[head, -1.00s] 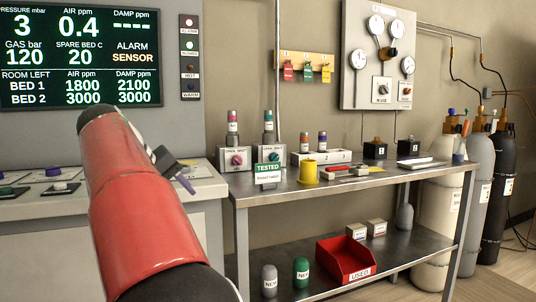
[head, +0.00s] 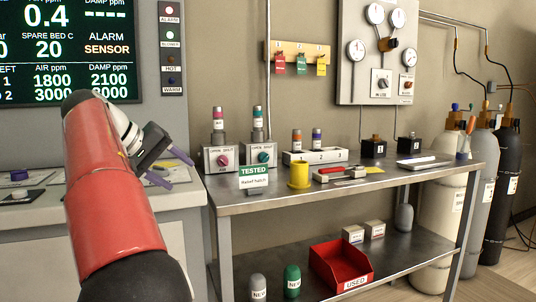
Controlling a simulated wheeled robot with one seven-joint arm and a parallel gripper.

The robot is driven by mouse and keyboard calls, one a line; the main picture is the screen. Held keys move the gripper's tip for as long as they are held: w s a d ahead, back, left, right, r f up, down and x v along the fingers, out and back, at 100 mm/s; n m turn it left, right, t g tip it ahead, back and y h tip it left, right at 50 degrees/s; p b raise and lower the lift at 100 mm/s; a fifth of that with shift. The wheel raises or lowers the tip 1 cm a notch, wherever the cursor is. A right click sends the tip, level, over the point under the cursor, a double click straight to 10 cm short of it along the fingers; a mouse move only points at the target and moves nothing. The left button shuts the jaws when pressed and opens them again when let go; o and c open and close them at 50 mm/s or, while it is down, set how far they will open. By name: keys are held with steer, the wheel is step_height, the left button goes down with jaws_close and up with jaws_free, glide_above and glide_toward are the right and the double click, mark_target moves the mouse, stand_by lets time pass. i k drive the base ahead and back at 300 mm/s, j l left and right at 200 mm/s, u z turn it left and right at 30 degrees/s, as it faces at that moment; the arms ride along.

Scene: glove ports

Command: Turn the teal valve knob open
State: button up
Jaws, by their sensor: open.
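The teal valve knob (head: 263,157) is on the front of a small white box marked open and shut, on the steel bench. A teal-banded cartridge (head: 257,121) stands upright on top of that box. A similar box with a pink knob (head: 223,159) stands just left of it. My gripper (head: 169,167), with purple fingertips, is open and empty in front of the grey console, left of both boxes in the picture and apart from them. The knob's face is in plain view; its exact angle is too small to read.
A green TESTED sign (head: 254,178) stands at the bench edge just below the teal knob. A yellow cylinder (head: 299,175) is right of it. A red USED bin (head: 340,266) sits on the lower shelf. Gas cylinders (head: 480,180) stand at the right.

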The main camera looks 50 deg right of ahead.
mark_target(264, 156)
steer(key=i+l, duration=0.1)
steer(key=l, duration=1.05)
steer(key=i+l, duration=0.15)
steer(key=l, duration=0.45)
